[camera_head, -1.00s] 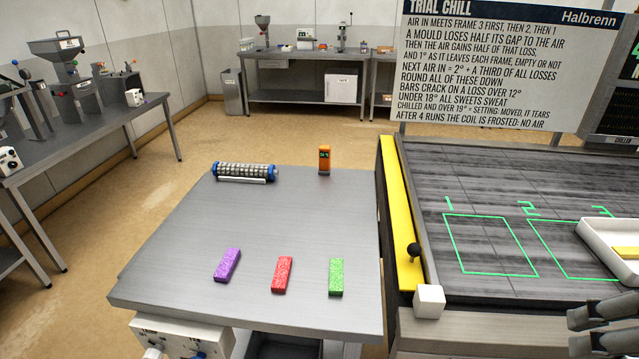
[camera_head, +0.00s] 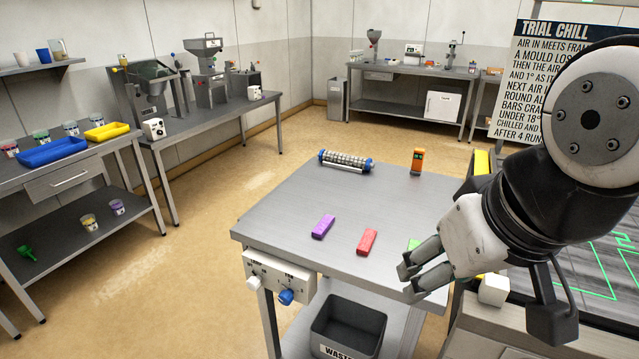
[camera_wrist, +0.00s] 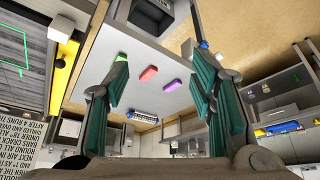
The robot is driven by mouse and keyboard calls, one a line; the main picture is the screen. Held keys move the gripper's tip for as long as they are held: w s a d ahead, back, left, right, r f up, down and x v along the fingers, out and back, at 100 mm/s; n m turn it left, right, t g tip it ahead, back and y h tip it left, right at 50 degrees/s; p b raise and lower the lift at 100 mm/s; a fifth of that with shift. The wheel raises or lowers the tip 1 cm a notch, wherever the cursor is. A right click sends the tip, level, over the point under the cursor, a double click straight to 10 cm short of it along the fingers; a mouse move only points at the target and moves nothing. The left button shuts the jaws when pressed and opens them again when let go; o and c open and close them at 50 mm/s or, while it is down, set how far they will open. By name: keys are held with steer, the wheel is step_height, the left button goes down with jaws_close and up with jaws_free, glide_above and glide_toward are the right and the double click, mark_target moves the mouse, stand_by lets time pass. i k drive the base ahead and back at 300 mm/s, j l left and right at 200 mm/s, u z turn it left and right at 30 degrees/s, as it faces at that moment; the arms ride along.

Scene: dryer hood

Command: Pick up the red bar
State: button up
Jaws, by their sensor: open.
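The red bar (camera_head: 367,241) lies on the steel table between a purple bar (camera_head: 323,227) on its left and a green bar (camera_head: 414,244) on its right. The green bar is mostly hidden behind my gripper (camera_head: 408,283) in the head view. My gripper is open and empty, to the right of the red bar and apart from it. In the wrist view the red bar (camera_wrist: 148,74) shows between my open fingers, with the green bar (camera_wrist: 121,57) beside the left finger and the purple bar (camera_wrist: 172,85) toward the right.
The table (camera_head: 290,215) also bears a blue-ended roller (camera_head: 345,162) and an orange device (camera_head: 417,160) at the back. A control box (camera_head: 278,275) hangs at its front. A dark waste bin (camera_head: 348,325) stands below. The white block (camera_head: 493,289) sits near my wrist.

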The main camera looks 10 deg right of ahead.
mark_target(365, 246)
steer(key=i+l, duration=0.25)
steer(key=i, duration=0.15)
steer(key=i+j+z, duration=0.1)
steer(key=j+z, duration=0.2)
steer(key=j, duration=0.2)
steer(key=j+z, duration=0.3)
steer(key=j, duration=0.2)
steer(key=k+l+u, duration=0.4)
steer(key=k+l, duration=0.15)
steer(key=i+j+z, duration=0.1)
steer(key=i+j, duration=0.15)
steer(key=i+j+z, duration=0.15)
steer(key=j, duration=0.3)
steer(key=i+j+z, duration=0.1)
steer(key=i+j, duration=0.15)
steer(key=j, duration=0.15)
steer(key=i+j+z, duration=0.15)
steer(key=j, duration=0.25)
